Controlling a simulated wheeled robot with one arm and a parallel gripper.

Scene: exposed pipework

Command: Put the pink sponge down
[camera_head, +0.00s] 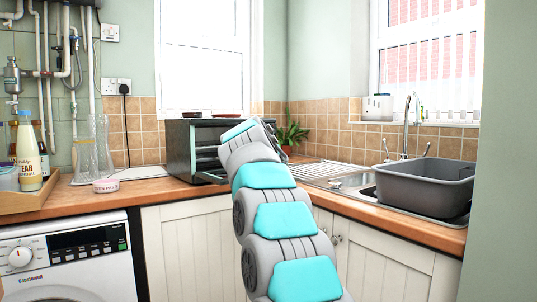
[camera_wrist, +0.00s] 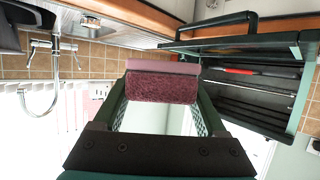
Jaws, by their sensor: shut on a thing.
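The pink sponge (camera_wrist: 162,85) is in the wrist view, dark pink with a rough face and a smoother, paler strip along one edge. My gripper (camera_wrist: 162,96) is shut on it, with one green-edged finger at each side. Counter wood and tiles show beyond it in the wrist view, and I see a gap below the sponge between the fingers. In the head view my arm reaches toward the back corner of the counter; the gripper and sponge are hidden behind it. I cannot tell whether the sponge touches any surface.
A dark toaster oven (camera_head: 180,150) stands beside my arm; its rack and handle show in the wrist view (camera_wrist: 250,75). A grey basin (camera_head: 425,185) sits by the sink and tap (camera_head: 406,125) at right. A glass vase (camera_head: 93,150) and pink tin (camera_head: 106,186) stand at left.

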